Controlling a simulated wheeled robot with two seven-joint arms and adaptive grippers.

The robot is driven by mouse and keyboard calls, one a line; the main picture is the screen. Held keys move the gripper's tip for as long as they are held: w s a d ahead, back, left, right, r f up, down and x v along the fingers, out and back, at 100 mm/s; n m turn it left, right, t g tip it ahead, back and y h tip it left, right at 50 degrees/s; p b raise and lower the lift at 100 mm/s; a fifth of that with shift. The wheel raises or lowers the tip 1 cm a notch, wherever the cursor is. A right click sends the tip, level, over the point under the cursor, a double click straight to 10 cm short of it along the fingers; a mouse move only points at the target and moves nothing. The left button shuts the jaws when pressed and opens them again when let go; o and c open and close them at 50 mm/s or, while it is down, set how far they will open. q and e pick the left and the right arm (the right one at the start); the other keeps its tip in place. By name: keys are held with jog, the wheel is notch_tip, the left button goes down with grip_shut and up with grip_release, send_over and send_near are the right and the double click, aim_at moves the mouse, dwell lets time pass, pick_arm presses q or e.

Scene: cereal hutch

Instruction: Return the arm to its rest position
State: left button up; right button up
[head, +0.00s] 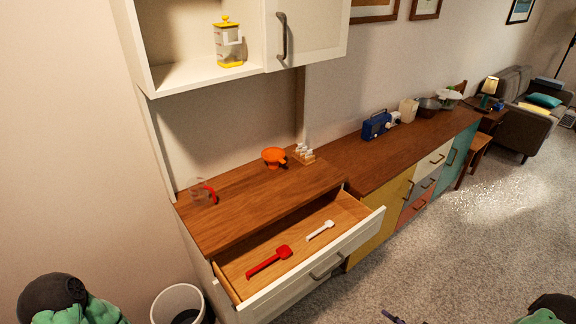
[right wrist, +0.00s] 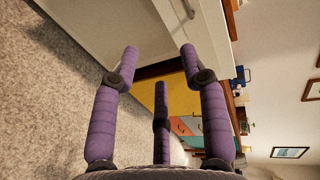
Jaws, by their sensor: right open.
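My right gripper (right wrist: 160,62) fills the right wrist view with its purple padded fingers. The fingers are spread apart and nothing is between them. In the head view a purple fingertip (head: 392,316) shows at the bottom edge, in front of the open drawer and apart from it. My right arm (head: 545,312) shows as a dark and green part at the lower right corner. My left arm (head: 75,302) shows at the lower left, and its gripper is out of view.
The drawer (head: 325,266) is pulled out and holds a red scoop (head: 268,262) and a white scoop (head: 320,230). An orange bowl-like item (head: 274,157) and a clear cup (head: 203,192) stand on the counter. A white bin (head: 178,302) stands left. Carpet (head: 440,250) lies clear at right.

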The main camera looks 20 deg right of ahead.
jog(key=w+a+f+n+g+h, duration=0.1)
jog(key=w+a+f+n+g, duration=0.15)
jog(key=w+a+f, duration=0.4)
jog(key=w+a+f+n+g, duration=0.2)
jog(key=w+a+g, duration=0.1)
jog(key=a, duration=0.6)
jog(key=s+a+f+n+g, duration=0.2)
jog(key=s+a+n+g, duration=0.4)
jog(key=s+a, duration=0.7)
jog(key=a+g, duration=0.2)
jog(key=a, duration=0.1)
jog(key=shift+s+a+f, duration=0.15)
jog(key=shift+s+f, duration=0.1)
jog(key=shift+f, duration=0.05)
dwell(0.3)
